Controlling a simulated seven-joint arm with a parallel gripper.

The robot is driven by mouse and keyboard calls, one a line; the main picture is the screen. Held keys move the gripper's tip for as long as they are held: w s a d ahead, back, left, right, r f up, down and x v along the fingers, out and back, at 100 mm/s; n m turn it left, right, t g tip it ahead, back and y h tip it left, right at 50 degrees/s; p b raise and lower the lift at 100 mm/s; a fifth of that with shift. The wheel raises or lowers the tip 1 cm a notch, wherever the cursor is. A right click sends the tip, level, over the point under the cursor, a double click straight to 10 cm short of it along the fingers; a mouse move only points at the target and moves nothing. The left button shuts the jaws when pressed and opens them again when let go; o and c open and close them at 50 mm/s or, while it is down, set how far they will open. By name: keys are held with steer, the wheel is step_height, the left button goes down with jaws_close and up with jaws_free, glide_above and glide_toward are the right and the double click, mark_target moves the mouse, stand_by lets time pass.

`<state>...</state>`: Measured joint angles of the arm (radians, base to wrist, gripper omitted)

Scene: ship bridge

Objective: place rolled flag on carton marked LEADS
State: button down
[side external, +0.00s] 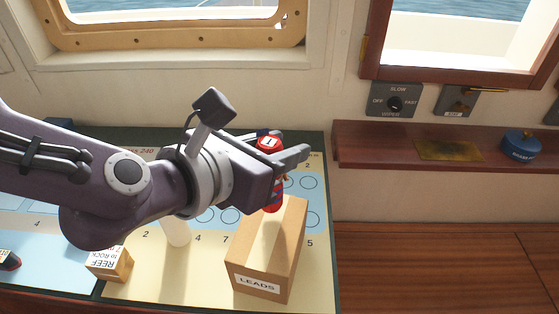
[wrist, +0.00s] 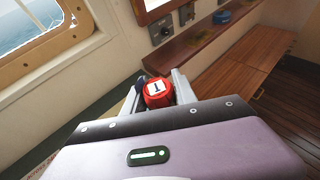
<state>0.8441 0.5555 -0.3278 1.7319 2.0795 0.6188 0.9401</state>
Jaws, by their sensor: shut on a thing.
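The rolled flag (side external: 271,199) is a red upright roll with some blue and a white label on its top end. My gripper (side external: 287,158) is shut on it, with a finger on either side. In the wrist view the flag's red top (wrist: 157,92) shows between the two fingers (wrist: 158,90). The brown carton marked LEADS (side external: 257,262) stands on the chart table, below the gripper. The flag's lower end overlaps the carton's top in the side view; I cannot tell whether they touch.
A small box with a REEF label (side external: 109,264) and a white cylinder (side external: 177,233) stand left of the carton. A dark object (side external: 8,260) lies at the far left. A wooden shelf (side external: 380,148) with a blue tin (side external: 521,146) runs along the wall at right.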

steer(key=shift+f, duration=0.75)
steer(key=shift+f, duration=0.15)
steer(key=c, duration=1)
jaws_free()
